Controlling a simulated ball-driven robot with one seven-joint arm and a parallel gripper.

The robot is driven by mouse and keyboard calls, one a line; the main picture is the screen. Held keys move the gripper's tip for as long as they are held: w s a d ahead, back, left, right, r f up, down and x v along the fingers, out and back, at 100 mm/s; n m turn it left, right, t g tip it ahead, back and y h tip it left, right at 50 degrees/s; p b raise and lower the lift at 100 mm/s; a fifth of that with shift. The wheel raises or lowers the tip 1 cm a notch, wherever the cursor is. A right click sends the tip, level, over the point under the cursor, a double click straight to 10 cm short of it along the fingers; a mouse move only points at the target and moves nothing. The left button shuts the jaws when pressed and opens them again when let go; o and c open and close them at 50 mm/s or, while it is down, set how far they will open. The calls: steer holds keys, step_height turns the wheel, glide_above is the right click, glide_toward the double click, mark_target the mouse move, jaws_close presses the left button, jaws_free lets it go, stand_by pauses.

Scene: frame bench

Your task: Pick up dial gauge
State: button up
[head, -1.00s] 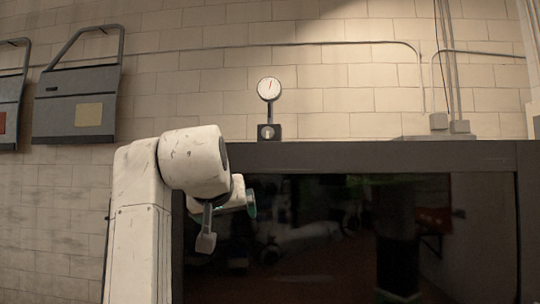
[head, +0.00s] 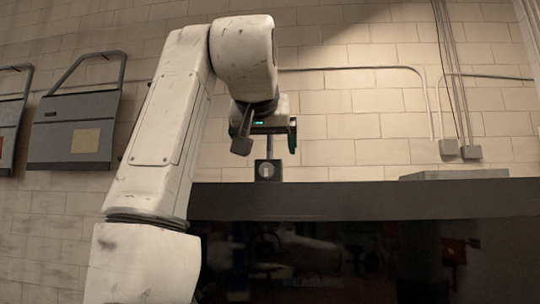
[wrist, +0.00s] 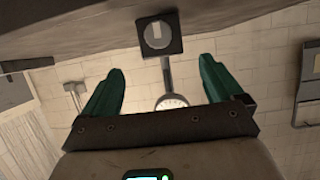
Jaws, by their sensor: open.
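The dial gauge stands upright on top of the dark bench (head: 350,197). In the head view its square dark base (head: 267,170) and a short piece of its post show, while my gripper (head: 268,140) hides its dial. In the wrist view, which is turned over, the gauge's base (wrist: 160,35) is at the top, and its thin post runs down to the white dial, partly covered by my gripper's palm. My gripper (wrist: 163,65) is open, with its green fingers apart on either side of the post in the picture. I see no contact with the gauge.
A pale brick wall (head: 360,125) stands behind the bench, with conduits and small boxes (head: 460,150) at the right. A flat grey slab (head: 455,174) lies on the bench top at the right. A grey panel with a handle (head: 75,130) hangs at the left.

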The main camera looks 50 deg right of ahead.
mark_target(268, 160)
steer(key=p+x, duration=0.1)
steer(key=x, duration=0.3)
steer(key=shift+d, duration=0.15)
steer(key=shift+a+f+p+x, duration=0.1)
steer(key=shift+p+x, duration=0.5)
steer(key=shift+x, duration=0.7)
steer(key=shift+a+f+p+x, duration=0.15)
steer(key=shift+p+x, duration=0.4)
steer(key=shift+x, duration=0.75)
steer(key=shift+w, duration=0.15)
steer(key=shift+c, duration=0.3)
steer(key=shift+r, duration=0.2)
jaws_close()
